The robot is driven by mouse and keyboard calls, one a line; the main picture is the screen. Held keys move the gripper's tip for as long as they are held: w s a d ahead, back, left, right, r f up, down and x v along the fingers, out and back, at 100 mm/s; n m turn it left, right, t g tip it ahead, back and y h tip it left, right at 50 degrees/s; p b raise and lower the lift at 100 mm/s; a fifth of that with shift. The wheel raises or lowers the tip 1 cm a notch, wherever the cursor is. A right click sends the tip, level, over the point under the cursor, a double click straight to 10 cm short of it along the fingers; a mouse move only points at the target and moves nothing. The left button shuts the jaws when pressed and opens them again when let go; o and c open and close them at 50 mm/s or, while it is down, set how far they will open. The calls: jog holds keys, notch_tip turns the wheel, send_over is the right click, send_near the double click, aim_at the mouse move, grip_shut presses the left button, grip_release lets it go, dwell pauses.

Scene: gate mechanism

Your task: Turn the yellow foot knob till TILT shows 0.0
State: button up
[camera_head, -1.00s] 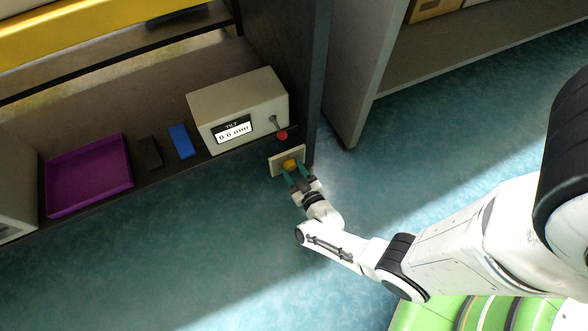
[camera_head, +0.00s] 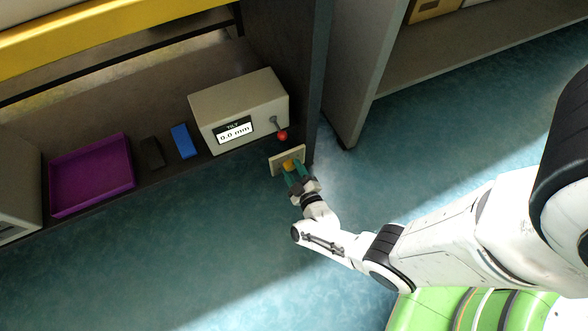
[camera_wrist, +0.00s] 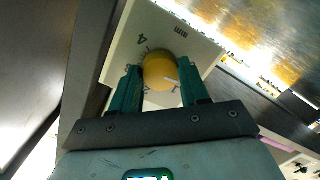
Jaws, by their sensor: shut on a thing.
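The yellow foot knob (camera_head: 288,165) sits on a pale plate (camera_head: 274,166) below the shelf edge. In the wrist view the knob (camera_wrist: 160,72) is round with a pale mark, and dark marks show on the plate (camera_wrist: 127,45) around it. My gripper (camera_head: 291,172) is shut on the knob; its green fingers (camera_wrist: 159,88) stand on either side of it. The TILT display (camera_head: 233,132) on the beige box (camera_head: 245,98) reads 0.0 mm.
A lever with a red ball (camera_head: 282,136) sticks out of the box just above the plate. A purple tray (camera_head: 92,178), a black block (camera_head: 152,153) and a blue block (camera_head: 184,141) lie on the shelf to the left. A dark upright panel (camera_head: 314,85) stands close right.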

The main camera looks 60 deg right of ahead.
jog(key=o, duration=1.1)
jog(key=shift+c, duration=0.2)
jog(key=p+v, duration=0.3)
jog(key=v, duration=0.8)
jog(key=shift+w, duration=0.15)
dwell(0.7)
